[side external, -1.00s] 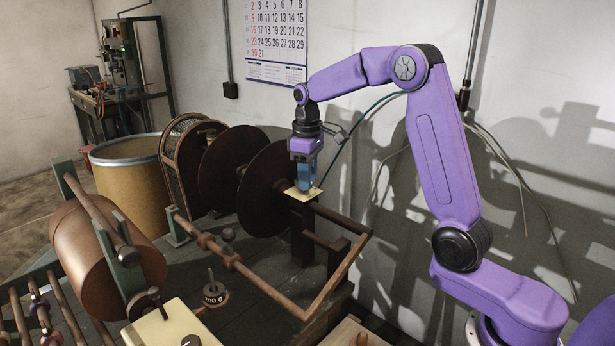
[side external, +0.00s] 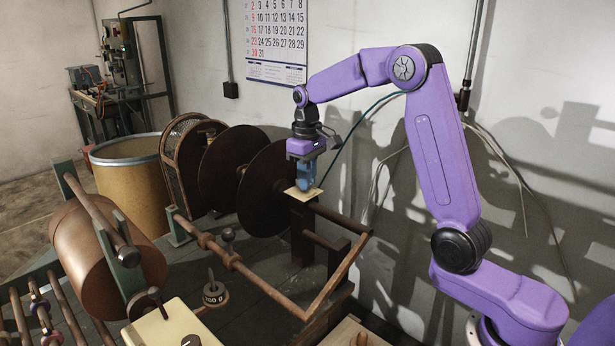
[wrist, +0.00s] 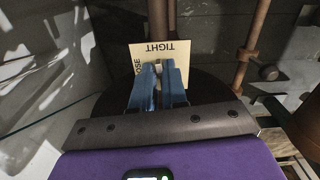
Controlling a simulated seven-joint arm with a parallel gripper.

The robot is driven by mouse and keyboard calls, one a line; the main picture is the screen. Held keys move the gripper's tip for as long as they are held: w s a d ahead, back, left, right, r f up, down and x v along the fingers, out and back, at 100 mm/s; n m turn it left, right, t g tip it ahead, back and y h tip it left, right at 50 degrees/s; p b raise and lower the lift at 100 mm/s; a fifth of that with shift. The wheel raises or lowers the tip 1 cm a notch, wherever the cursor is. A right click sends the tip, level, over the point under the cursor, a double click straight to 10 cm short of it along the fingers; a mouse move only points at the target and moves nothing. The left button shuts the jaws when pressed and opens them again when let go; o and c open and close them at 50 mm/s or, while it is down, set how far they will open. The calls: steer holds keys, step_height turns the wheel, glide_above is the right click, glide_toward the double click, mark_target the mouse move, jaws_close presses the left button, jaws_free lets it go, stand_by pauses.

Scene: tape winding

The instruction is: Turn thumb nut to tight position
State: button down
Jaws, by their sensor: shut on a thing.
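A cream label plate (side external: 303,193) sits on a dark post beside the large dark disc. In the wrist view the plate (wrist: 141,60) reads TIGHT along one edge and partly shows OSE at its left. My gripper (side external: 305,186) points straight down over the plate, with its blue fingertips at the plate. In the wrist view the two fingers (wrist: 160,69) are close together, shut on the thumb nut. The fingers hide most of the nut, and I cannot tell which way it points.
Large dark discs (side external: 262,190) stand just left of my gripper. A rusty bar frame (side external: 335,277) runs in front and to the right. A copper-coloured roll (side external: 95,262) and a small weight (side external: 214,294) are at the front left. The wall is close behind.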

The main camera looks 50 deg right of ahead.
steer(key=shift+m, duration=0.7)
steer(key=c, duration=1.3)
jaws_free()
step_height(320, 180, up, 18)
steer(key=shift+f, duration=0.25)
